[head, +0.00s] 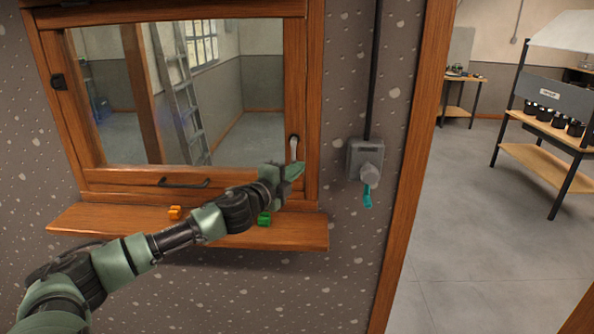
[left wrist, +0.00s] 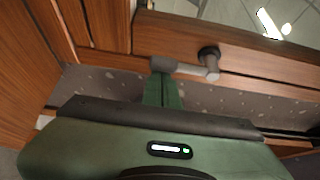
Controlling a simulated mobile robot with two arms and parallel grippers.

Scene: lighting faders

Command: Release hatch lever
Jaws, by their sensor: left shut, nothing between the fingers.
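The hatch (head: 163,172) is a wood-framed window in the wall, and its panel looks closed. The pale hatch lever (head: 294,147) is on the right side of the frame. In the left wrist view it shows as a grey bar (left wrist: 190,68) with a dark round mount. My left gripper (head: 296,170) is shut and empty, just below the lever. In the left wrist view its green fingers (left wrist: 162,92) reach up to the left end of the bar. They look close to or touching it; I cannot tell which. My right gripper is not in view.
A wooden sill (head: 100,222) below the hatch holds a small orange block (head: 175,212) and a green block (head: 264,219). A black pull handle (head: 184,183) is on the panel's lower rail.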

